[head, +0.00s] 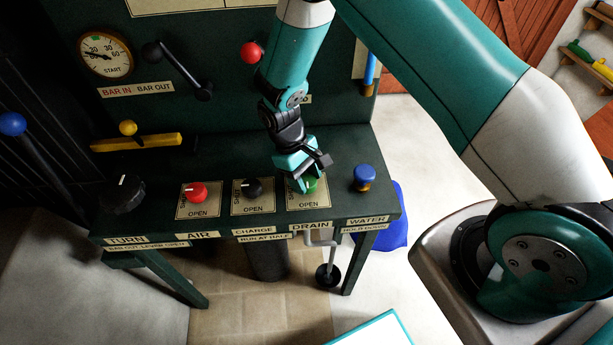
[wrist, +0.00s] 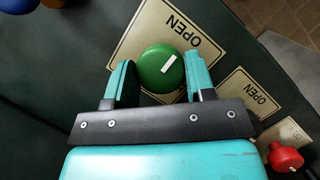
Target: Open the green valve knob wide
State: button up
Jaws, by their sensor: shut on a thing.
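The green valve knob (head: 311,184) sits on its plate above the DRAIN label, partly hidden behind my gripper (head: 303,174) in the head view. In the wrist view the round green knob (wrist: 152,75) carries a short white mark, slanted toward the upper right. The plate (wrist: 198,48) beside it reads OPEN, upside down in that view. My gripper (wrist: 159,70) is shut on the knob, one teal finger on each side of it.
A black knob (head: 253,187) and a red knob (head: 194,193) stand left on the bench, and a blue button (head: 364,175) close on the right. Behind are a red-balled lever (head: 251,53), a gauge (head: 104,56) and a yellow bar (head: 137,142).

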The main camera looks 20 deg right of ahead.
jog(key=o, duration=0.9)
jog(key=b+v, duration=0.2)
jog(key=v, duration=1.5)
jog(key=shift+r, duration=0.2)
